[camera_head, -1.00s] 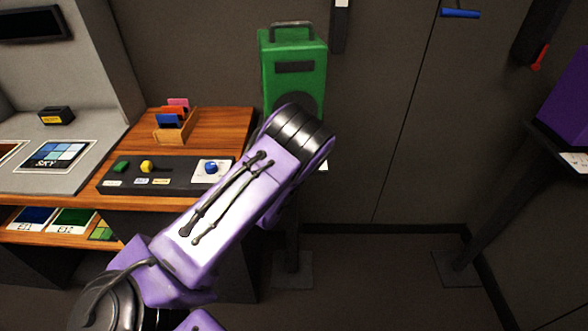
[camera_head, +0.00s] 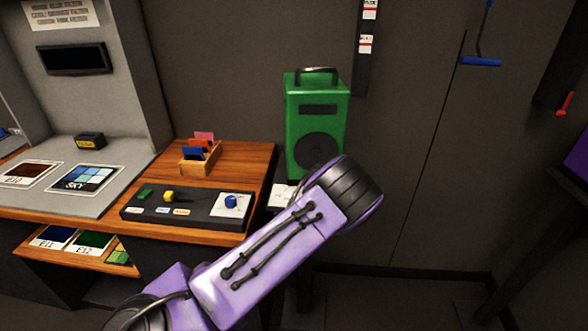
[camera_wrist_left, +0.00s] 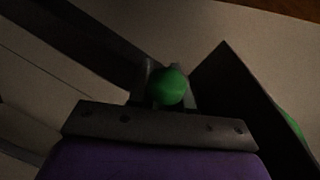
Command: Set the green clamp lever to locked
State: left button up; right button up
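A round green knob (camera_wrist_left: 168,87) shows in the left wrist view, in front of the dark plate of my left gripper. I take it to be the knob of the green clamp lever. Dark narrow parts of my left gripper (camera_wrist_left: 167,90) stand close on both sides of it. The view is too dark to tell whether they press on it. In the head view my left forearm reaches up from the bottom, and its hand is hidden behind the forearm. The lever is not visible there, so its position cannot be read. My right gripper is not in view.
A green box (camera_head: 299,142) with a top handle stands just behind my forearm. A wooden desk (camera_head: 245,160) with a dark control panel (camera_head: 183,212) is at left. A blue lever (camera_head: 481,62) and a red lever (camera_head: 564,104) are at upper right.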

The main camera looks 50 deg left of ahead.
pick_arm(q)
jog(key=shift+o, duration=1.2)
jog(key=shift+s, duration=0.15)
jog(key=b+v, duration=0.1)
jog(key=v, duration=0.9)
jog(key=shift+s, duration=0.2)
